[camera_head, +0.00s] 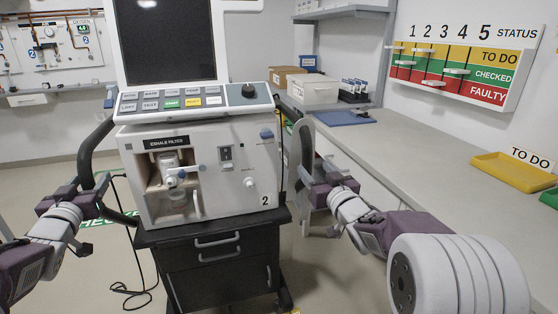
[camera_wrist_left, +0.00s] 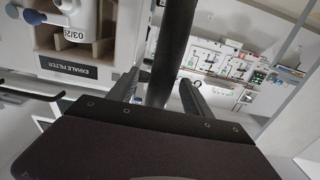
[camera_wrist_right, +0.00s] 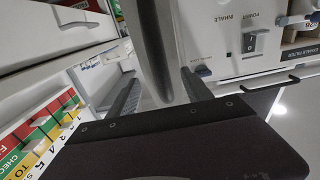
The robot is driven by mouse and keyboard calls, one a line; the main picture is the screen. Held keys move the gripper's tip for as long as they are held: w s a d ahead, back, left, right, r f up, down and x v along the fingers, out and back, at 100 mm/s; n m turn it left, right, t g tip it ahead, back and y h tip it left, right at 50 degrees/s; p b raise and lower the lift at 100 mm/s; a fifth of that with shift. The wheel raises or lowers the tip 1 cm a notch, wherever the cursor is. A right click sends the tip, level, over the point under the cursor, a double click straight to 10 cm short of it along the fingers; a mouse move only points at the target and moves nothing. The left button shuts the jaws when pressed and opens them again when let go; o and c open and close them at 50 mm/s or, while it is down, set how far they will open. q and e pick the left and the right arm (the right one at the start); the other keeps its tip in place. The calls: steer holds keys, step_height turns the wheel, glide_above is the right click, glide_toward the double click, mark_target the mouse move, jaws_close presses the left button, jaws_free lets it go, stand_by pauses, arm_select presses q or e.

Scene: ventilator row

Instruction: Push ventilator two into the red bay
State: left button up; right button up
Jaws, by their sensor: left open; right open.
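Ventilator two (camera_head: 212,172), a white unit marked 2 with a screen on top, stands upright on a dark drawer cart (camera_head: 222,262) in front of me. My left gripper (camera_head: 95,205) is open at its dark left side handle (camera_head: 84,160); in the left wrist view the handle bar (camera_wrist_left: 172,50) passes between the open fingers (camera_wrist_left: 160,92). My right gripper (camera_head: 322,195) is open at the right side handle (camera_head: 305,135); in the right wrist view that bar (camera_wrist_right: 151,45) lies between the open fingers (camera_wrist_right: 160,92). Contact cannot be told. No red bay shows on the floor.
A long counter (camera_head: 420,170) runs along the right, holding a yellow TO DO tray (camera_head: 510,170). A status board (camera_head: 465,65) hangs above it. A green floor marking (camera_head: 92,223) shows left of the cart. A cable (camera_head: 130,290) lies on the floor.

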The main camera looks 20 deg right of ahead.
mark_target(309, 162)
steer(key=shift+w, duration=3.55)
arm_select(q)
jaws_close()
arm_select(e)
jaws_close()
